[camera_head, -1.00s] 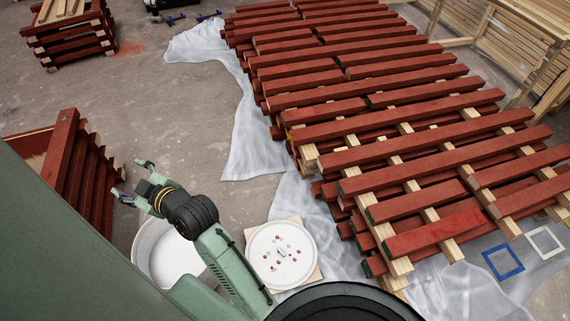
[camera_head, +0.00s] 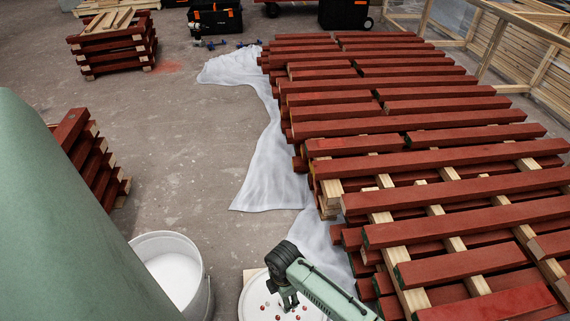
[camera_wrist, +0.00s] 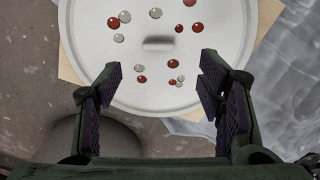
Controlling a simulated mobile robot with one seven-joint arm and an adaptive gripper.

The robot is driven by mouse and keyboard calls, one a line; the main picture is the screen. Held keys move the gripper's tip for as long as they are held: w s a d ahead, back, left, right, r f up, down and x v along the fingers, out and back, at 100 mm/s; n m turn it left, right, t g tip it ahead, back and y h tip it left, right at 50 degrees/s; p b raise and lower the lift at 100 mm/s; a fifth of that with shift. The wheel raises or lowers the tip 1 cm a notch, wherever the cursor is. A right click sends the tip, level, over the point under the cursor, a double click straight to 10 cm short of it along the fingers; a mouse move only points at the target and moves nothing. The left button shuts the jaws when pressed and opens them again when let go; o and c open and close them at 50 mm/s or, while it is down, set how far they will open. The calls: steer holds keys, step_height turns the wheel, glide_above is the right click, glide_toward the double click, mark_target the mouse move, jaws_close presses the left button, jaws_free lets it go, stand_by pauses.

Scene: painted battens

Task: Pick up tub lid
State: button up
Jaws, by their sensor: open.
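The tub lid (camera_head: 257,300) is a round white disc with red and pale drops on it, at the bottom of the head view. It lies flat on a light wooden board. In the wrist view the lid (camera_wrist: 183,72) fills the upper middle, with a small grey raised grip (camera_wrist: 158,43) at its centre. My gripper (camera_wrist: 156,76) is open and empty above the lid, its two fingers apart over the near edge. In the head view my gripper (camera_head: 287,300) covers part of the lid, and its fingertips are hard to make out.
A white tub (camera_head: 204,286) with pale contents stands left of the lid. A stack of red battens (camera_head: 420,140) on bare wood bearers fills the right. Clear plastic sheeting (camera_head: 265,170) lies along its left edge. The concrete floor (camera_head: 190,130) left of it is mostly free.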

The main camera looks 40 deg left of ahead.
step_height(320, 180, down, 9)
steer(key=shift+a+b, duration=0.15)
steer(key=shift+b, duration=1)
steer(key=shift+c, duration=0.3)
steer(key=c, duration=1.3)
